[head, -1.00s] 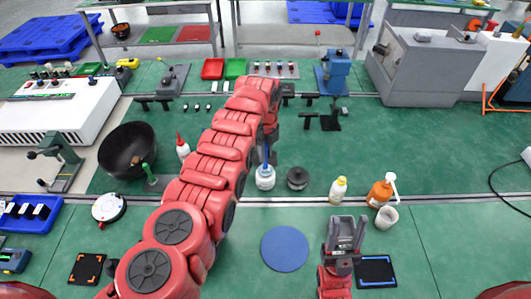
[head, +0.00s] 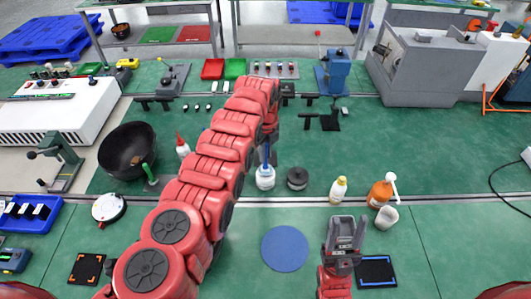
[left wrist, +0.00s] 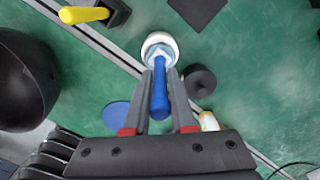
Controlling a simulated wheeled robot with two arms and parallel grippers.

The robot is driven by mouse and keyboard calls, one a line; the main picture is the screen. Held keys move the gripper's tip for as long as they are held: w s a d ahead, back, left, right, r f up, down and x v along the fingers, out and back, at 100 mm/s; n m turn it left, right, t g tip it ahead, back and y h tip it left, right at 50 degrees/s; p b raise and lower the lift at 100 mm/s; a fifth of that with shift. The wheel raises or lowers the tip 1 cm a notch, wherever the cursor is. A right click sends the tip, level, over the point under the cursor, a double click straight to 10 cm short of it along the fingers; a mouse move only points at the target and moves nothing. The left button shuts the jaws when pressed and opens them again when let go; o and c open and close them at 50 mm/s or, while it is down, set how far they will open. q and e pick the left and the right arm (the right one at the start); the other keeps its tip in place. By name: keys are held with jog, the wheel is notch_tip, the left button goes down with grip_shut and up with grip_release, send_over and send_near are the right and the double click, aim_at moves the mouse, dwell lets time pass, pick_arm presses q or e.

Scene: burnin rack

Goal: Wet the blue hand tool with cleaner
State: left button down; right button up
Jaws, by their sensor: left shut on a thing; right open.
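The blue hand tool (left wrist: 160,95) is held between the fingers of my left gripper (left wrist: 160,80). Its far end reaches the mouth of a white jar (left wrist: 158,42) in the left wrist view. In the head view the blue tool (head: 266,155) stands upright over the white jar (head: 265,178), with its lower end at the jar's opening. How deep the tip sits is hidden. My left gripper in the head view is mostly behind my red arm. My right gripper (head: 346,232) is open and empty above the front of the table.
A dark round lid-like piece (head: 297,178) stands right of the jar. A yellow-capped bottle (head: 338,189), an orange pump bottle (head: 380,193) and a small cup (head: 386,217) are further right. A black bowl (head: 127,150) is at left. A blue round mat (head: 285,249) lies clear in front.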

pick_arm(q)
notch_tip(320, 180, up, 2)
jog(key=shift+r+p, duration=0.1)
jog(key=shift+p, duration=0.85)
notch_tip(320, 180, up, 2)
jog(key=shift+r+p, duration=0.1)
jog(key=shift+p, duration=0.6)
notch_tip(320, 180, up, 2)
jog(key=shift+p, duration=0.35)
jog(key=shift+r, duration=0.25)
